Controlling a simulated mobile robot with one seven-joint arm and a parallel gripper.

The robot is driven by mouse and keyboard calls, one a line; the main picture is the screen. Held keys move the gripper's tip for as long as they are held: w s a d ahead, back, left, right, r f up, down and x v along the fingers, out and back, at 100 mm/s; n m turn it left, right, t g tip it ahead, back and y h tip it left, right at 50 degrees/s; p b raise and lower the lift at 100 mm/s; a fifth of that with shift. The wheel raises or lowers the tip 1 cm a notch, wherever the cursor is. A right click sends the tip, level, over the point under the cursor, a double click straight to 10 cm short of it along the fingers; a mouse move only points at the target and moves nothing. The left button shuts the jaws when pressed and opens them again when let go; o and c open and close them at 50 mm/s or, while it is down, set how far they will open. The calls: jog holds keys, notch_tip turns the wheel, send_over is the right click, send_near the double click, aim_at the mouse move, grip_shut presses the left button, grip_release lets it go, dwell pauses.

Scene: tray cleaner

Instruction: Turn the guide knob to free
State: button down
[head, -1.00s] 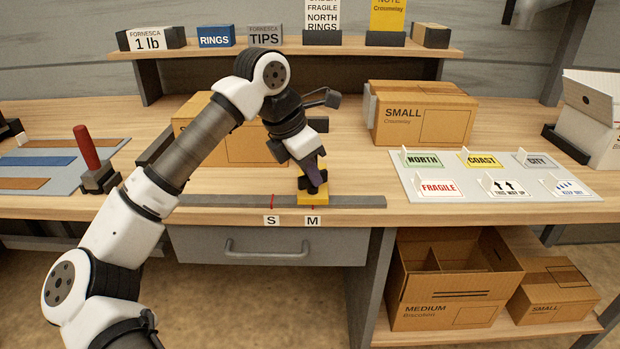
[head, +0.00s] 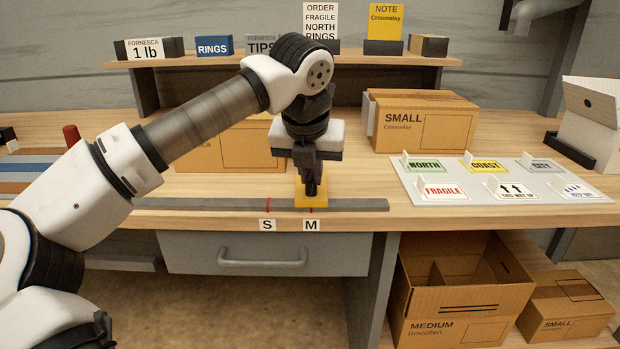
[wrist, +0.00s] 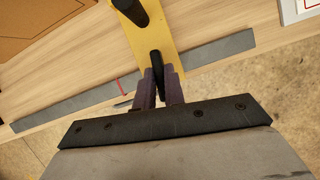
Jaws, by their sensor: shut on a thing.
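The yellow guide (head: 301,202) sits on the grey rail (head: 200,204) at the front edge of the bench, at the red mark above the M label (head: 311,226). In the wrist view the guide (wrist: 150,45) carries a thick black post (wrist: 130,12) and a slim black knob (wrist: 157,64). My gripper (head: 313,192) is over the guide from above. Its purple fingers, also in the wrist view (wrist: 160,78), are shut on the slim black knob, one on each side. In the head view my gripper hides most of the knob.
The S label (head: 267,226) is left of M. A closed small box (head: 422,125) and a board of label cards (head: 505,178) stand to the right. Another box (head: 210,155) is behind my arm. A drawer handle (head: 262,262) sits below the rail.

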jog(key=shift+d+n+y+b, duration=0.1)
jog(key=shift+n+y+b, duration=0.25)
jog(key=shift+n, duration=0.45)
jog(key=c, duration=1.5)
grip_release()
jog(key=p+v, duration=0.2)
jog(key=v, duration=1.2)
jog(key=shift+s+f, duration=0.1)
